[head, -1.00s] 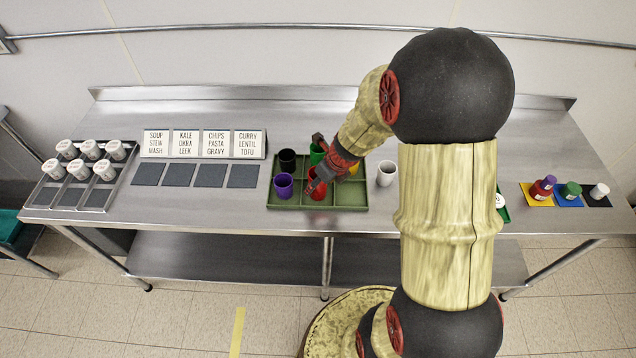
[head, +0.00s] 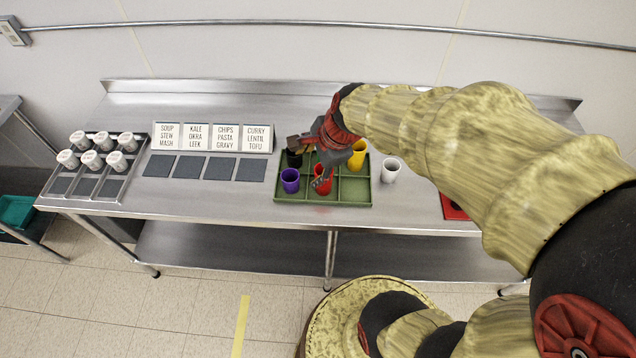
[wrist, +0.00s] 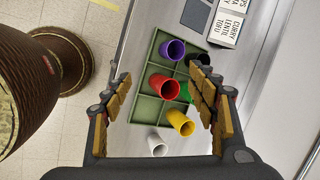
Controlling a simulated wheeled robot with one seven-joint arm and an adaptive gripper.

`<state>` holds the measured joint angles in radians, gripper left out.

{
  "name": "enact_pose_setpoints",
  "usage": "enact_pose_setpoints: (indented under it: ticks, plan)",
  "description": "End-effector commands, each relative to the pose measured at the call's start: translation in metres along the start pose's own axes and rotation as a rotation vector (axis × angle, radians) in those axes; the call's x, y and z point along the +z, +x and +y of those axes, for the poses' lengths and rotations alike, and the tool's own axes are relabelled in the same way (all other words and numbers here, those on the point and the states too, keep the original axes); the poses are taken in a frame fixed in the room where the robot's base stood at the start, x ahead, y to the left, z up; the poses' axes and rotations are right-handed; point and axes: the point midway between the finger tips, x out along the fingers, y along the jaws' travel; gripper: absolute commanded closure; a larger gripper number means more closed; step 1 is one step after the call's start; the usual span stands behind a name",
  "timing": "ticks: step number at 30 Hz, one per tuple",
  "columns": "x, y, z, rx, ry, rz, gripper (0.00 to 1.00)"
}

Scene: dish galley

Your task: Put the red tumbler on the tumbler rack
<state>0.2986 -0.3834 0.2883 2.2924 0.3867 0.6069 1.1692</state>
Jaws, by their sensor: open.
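The red tumbler (head: 322,187) stands in the front middle compartment of the green tumbler rack (head: 355,190). It also shows in the wrist view (wrist: 160,86), between my spread fingers but apart from them. My gripper (head: 308,162) is open and empty, above the rack. In the wrist view its fingers (wrist: 160,76) are wide apart. The rack also holds a purple tumbler (head: 290,180) at front left, a black one (head: 293,158) at back left, a yellow one (head: 358,154) at back right and a green one (wrist: 186,92), mostly hidden by a finger. The front right compartment is empty.
A white tumbler (head: 390,170) stands on the steel counter just right of the rack. Dark square mats (head: 220,168) and label cards (head: 225,138) lie to the left. A tray of white-lidded containers (head: 112,185) is at far left. My arm hides much of the right side.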

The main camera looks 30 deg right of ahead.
Motion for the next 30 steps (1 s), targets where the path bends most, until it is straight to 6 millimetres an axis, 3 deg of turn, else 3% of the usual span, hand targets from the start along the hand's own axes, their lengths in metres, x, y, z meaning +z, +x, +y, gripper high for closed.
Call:
enact_pose_setpoints:
  ticks: [1,6,9,13,18,30]
  plan:
    - [0.017,-0.020,0.006,-0.012,-0.201,0.001,0.42]
    - [0.049,-0.076,0.036,-0.022,-0.879,0.036,0.42]
    - [0.057,-0.102,0.055,-0.020,-1.225,0.069,0.42]
    - [0.060,-0.126,0.073,-0.009,-1.555,0.111,0.42]
    - [0.059,-0.139,0.084,0.006,-1.754,0.141,0.42]
    - [0.058,-0.136,0.087,0.008,-1.774,0.144,0.42]
